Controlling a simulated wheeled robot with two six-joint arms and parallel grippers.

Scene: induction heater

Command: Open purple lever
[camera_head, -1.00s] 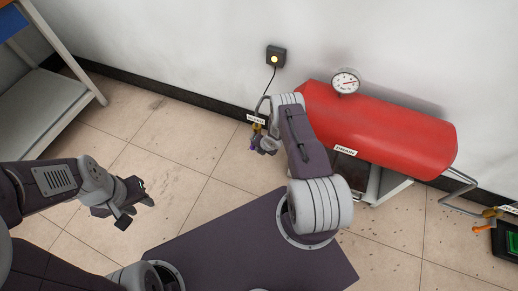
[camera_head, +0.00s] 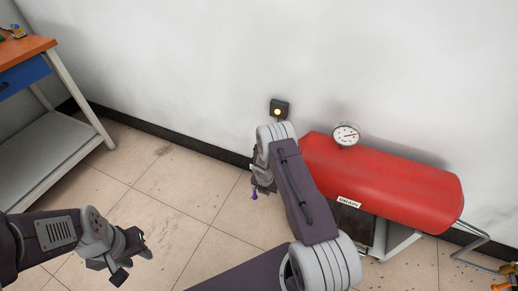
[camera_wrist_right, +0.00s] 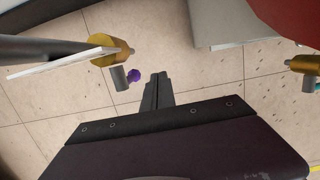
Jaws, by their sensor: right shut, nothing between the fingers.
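The purple lever (camera_head: 254,196) shows below my right gripper (camera_head: 263,182) at the left end of the red tank. In the right wrist view its purple tip (camera_wrist_right: 134,76) is beside a grey stem under a brass valve (camera_wrist_right: 108,56). My right gripper (camera_wrist_right: 158,78) is shut and empty, with its fingertips just right of the purple tip and a small gap between them in the picture. My wrist hides much of the valve in the head view. My left gripper (camera_head: 132,257) is open and empty over the floor at lower left.
The red tank (camera_head: 385,175) with a gauge (camera_head: 346,134) stands along the wall, right of my right arm. A dark box with a lit yellow button (camera_head: 277,112) is on the wall. A workbench (camera_head: 40,125) stands at left. Open floor lies between.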

